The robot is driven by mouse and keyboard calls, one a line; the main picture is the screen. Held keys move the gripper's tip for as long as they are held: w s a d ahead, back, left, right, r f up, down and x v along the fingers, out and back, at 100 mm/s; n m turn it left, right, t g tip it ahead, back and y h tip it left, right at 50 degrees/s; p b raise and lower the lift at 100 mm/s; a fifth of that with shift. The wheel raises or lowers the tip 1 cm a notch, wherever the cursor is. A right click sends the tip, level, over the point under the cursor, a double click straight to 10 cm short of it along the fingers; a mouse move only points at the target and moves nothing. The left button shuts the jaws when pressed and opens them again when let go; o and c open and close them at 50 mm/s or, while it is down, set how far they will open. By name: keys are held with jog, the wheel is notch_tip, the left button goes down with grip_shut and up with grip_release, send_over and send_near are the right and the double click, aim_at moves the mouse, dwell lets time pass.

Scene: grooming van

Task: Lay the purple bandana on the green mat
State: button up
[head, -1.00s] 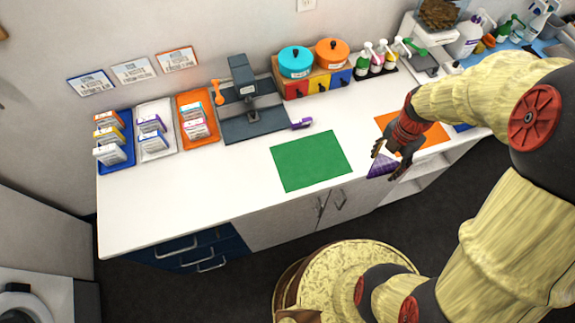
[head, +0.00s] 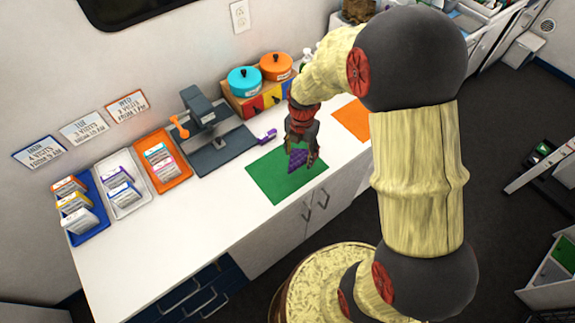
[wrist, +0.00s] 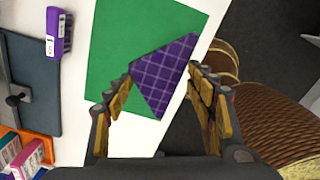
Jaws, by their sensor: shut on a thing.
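The purple bandana (head: 297,161) has a pale check pattern and hangs from my gripper (head: 303,150), whose jaws are shut on it. In the head view it is in front of the green mat (head: 268,184), over the mat's right part. The wrist view shows the bandana (wrist: 165,72) between and beyond the fingers of my gripper (wrist: 158,90), overlapping the mat (wrist: 112,60) and its edge by the counter front. I cannot tell whether the bandana touches the mat. The mat lies flat on the white counter, and its left part is bare.
A purple brush (head: 267,136) lies behind the mat, beside a grey stand (head: 205,140). Blue, white and orange trays (head: 168,172) with packets stand to the left. An orange mat (head: 354,120) lies to the right. The counter's front left (head: 150,255) is clear.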

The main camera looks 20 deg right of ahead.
jog(key=a+f, duration=0.1)
jog(key=w+f, duration=0.1)
jog(key=f, duration=0.1)
jog(key=w+a+f, duration=0.1)
jog(key=shift+a+f, duration=0.2)
jog(key=shift+a, duration=0.15)
jog(key=shift+w+a+f+b, duration=0.15)
jog(key=shift+f+b, duration=0.15)
jog(key=shift+f, duration=0.65)
jog(key=shift+a+f+b, duration=0.1)
jog(key=shift+f+b, duration=0.15)
jog(key=shift+f, duration=0.65)
jog(key=shift+f, duration=0.15)
jog(key=o, duration=1)
jog(key=shift+o, duration=0.2)
